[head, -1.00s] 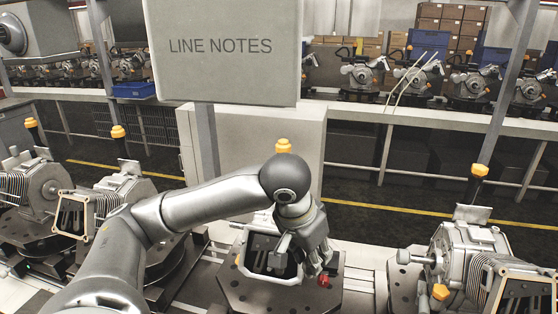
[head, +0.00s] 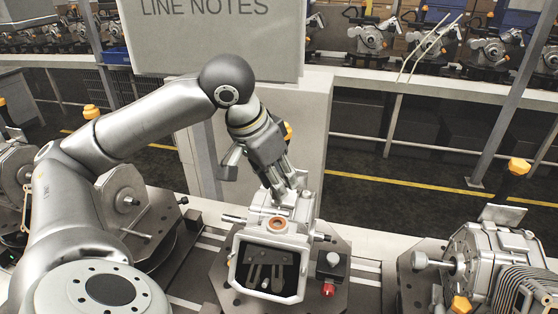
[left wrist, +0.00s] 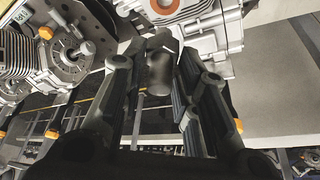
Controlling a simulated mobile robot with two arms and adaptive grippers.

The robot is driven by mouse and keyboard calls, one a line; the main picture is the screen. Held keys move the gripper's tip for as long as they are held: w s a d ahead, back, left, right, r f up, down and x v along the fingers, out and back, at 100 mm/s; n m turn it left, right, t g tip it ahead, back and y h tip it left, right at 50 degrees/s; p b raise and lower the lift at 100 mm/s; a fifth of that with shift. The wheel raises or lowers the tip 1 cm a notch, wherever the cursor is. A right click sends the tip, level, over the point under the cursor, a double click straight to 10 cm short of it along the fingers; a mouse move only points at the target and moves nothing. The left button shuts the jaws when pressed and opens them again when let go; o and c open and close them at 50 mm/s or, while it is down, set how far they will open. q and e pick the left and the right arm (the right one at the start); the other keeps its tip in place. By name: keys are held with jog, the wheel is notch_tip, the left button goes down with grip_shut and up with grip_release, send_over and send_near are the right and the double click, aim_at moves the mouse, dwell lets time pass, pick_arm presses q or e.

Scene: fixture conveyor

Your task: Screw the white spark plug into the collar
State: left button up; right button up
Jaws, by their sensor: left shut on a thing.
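My left gripper (head: 288,187) comes down from above over the far part of the middle engine (head: 268,296). The orange-rimmed round opening, which looks like the collar (head: 277,225), faces up on that engine, nearer to me than the fingertips and apart from them. In the left wrist view the collar (left wrist: 165,6) is at the top edge, beyond my gripper (left wrist: 163,48). Between the fingers is a cylindrical thing (left wrist: 160,74), grey in shadow; I cannot tell whether it is the white spark plug. My right gripper is out of view.
A dark block with a small white top (head: 333,259) and a red knob (head: 328,290) stand right of the engine. Another engine (head: 480,255) is at the right. A grey panel (head: 215,35) marked LINE NOTES stands behind. Free floor lies beyond the line.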

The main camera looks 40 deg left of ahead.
aim_at(274, 195)
pick_arm(q)
jog(key=shift+w+a, duration=0.2)
jog(key=shift+s, duration=0.1)
jog(key=shift+s+d+r, duration=0.4)
jog(key=shift+s+d, duration=0.2)
jog(key=shift+s, duration=0.05)
jog(key=shift+w+a+f+p, duration=0.1)
jog(key=shift+w+p, duration=0.05)
jog(key=shift+p, duration=0.15)
notch_tip(274, 195, down, 3)
jog(key=shift+a+r+b, duration=0.1)
jog(key=shift+r+b, duration=0.05)
jog(key=shift+b, duration=0.8)
jog(key=shift+f, duration=0.3)
jog(key=shift+f+b, duration=0.3)
jog(key=shift+b, duration=0.05)
jog(key=shift+w+f+b, duration=0.1)
jog(key=shift+f+b, duration=0.25)
jog(key=shift+f, duration=0.5)
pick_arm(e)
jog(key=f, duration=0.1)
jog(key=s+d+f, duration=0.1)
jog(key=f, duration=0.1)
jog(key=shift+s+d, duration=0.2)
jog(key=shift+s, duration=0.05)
